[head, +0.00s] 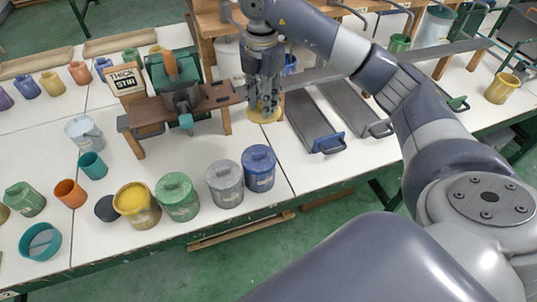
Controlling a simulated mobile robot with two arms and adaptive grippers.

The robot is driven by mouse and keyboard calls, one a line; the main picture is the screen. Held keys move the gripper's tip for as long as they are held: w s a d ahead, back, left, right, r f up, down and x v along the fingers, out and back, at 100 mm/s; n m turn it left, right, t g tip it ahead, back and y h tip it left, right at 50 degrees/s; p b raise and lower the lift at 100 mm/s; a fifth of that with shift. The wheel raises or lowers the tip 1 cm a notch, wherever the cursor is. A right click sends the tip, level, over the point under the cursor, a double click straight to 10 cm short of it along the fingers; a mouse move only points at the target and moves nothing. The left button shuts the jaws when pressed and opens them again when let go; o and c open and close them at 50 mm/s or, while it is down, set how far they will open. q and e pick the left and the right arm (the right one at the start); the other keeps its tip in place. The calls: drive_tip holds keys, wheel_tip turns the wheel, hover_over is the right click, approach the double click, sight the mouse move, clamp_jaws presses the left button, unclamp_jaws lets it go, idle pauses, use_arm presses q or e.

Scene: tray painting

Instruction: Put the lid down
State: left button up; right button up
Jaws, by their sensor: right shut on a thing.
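My right gripper (263,104) points down at the upper middle of the head view. It is shut on a yellow lid (257,117), which shows as a disc under the fingers, close above or on the white table; I cannot tell if it touches. The lid is just right of a wooden stand. An open yellow paint can (137,208) stands at the front of the table, its yellow paint showing. My left gripper is not in view.
Lidded green (177,197), grey (224,184) and blue (259,168) cans stand right of the open can. The wooden stand (214,96) with a "THICK STIR" sign (124,79) is left of my gripper. A grey tray with a blue end (329,143) lies to the right.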

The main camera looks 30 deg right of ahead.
drive_tip(key=m, duration=0.1)
drive_tip(key=d+m, duration=0.1)
drive_tip(key=m, duration=0.3)
drive_tip(key=shift+w+d+f, duration=0.2)
drive_tip(key=shift+d, duration=0.15)
drive_tip(key=shift+f+m, duration=0.15)
drive_tip(key=shift+m, duration=0.25)
wheel_tip(320, 180, down, 14)
drive_tip(key=shift+r, duration=0.15)
wheel_tip(320, 180, down, 4)
drive_tip(key=shift+r, duration=0.1)
drive_tip(key=shift+f, duration=0.2)
drive_tip(key=o, duration=0.9)
drive_tip(key=shift+r, duration=0.1)
